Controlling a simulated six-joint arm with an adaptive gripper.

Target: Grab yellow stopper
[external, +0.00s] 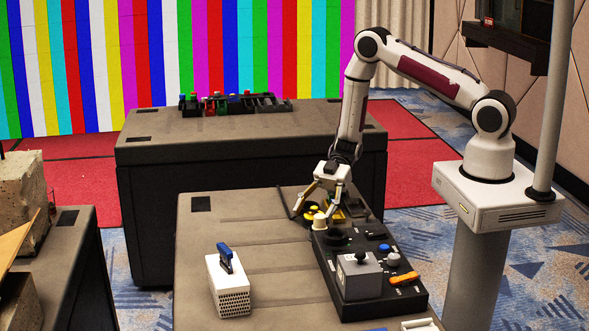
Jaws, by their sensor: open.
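A small yellow-topped piece (312,208), likely the yellow stopper, shows at the far end of the black control panel (375,255) on the front table. My gripper (318,211) points down over this end of the panel with its fingers spread. The yellow piece shows between or just behind the fingers. I cannot tell whether they touch it. A cream knob (319,221) stands just in front of it. More yellow shows by the right finger, partly hidden.
A white perforated block with a blue clip (229,286) stands to the left. A rack of coloured pieces (235,104) sits on the back table.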

